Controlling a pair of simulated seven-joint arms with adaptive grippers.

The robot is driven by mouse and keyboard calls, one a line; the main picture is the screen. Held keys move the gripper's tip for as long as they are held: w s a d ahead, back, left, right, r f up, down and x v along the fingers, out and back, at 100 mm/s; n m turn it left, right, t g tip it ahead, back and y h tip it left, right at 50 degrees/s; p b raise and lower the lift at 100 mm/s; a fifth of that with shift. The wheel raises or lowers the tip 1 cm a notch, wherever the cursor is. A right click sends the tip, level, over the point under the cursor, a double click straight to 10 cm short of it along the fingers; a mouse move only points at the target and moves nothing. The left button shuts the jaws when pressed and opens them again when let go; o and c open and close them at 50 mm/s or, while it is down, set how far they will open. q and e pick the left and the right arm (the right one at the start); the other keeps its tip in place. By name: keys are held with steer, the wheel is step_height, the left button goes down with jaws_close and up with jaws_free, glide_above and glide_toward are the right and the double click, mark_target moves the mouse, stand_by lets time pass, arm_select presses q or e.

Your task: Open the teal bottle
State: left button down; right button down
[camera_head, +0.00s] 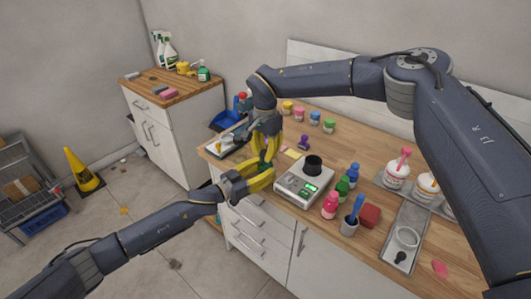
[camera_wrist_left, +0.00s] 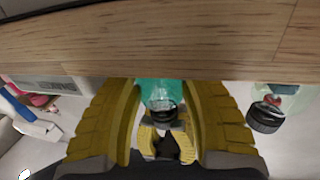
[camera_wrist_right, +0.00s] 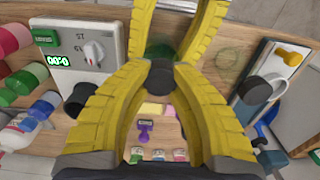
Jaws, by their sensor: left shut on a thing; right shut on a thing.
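The teal bottle (camera_wrist_left: 160,92) is between the yellow fingers of my left gripper (camera_wrist_left: 163,98), which is shut on its body. Its dark cap (camera_wrist_right: 160,77) is between the fingertips of my right gripper (camera_wrist_right: 160,82), which is shut on it. The bottle's green body (camera_wrist_right: 160,48) shows just past the cap. In the head view my left gripper (camera_head: 262,180) and right gripper (camera_head: 266,152) meet at the counter's front left, with the bottle mostly hidden between them. I cannot tell whether the cap is seated or loose.
A tray (camera_head: 407,235) lies farther right. Small jars line the counter's back. The counter's front edge (camera_wrist_left: 160,65) is close to my left gripper.

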mark_target(265, 152)
steer(key=shift+r, duration=0.2)
steer(key=shift+r, duration=0.75)
steer(key=shift+r, duration=0.15)
steer(key=shift+r, duration=2)
arm_select(q)
steer(key=c, duration=0.7)
jaws_free()
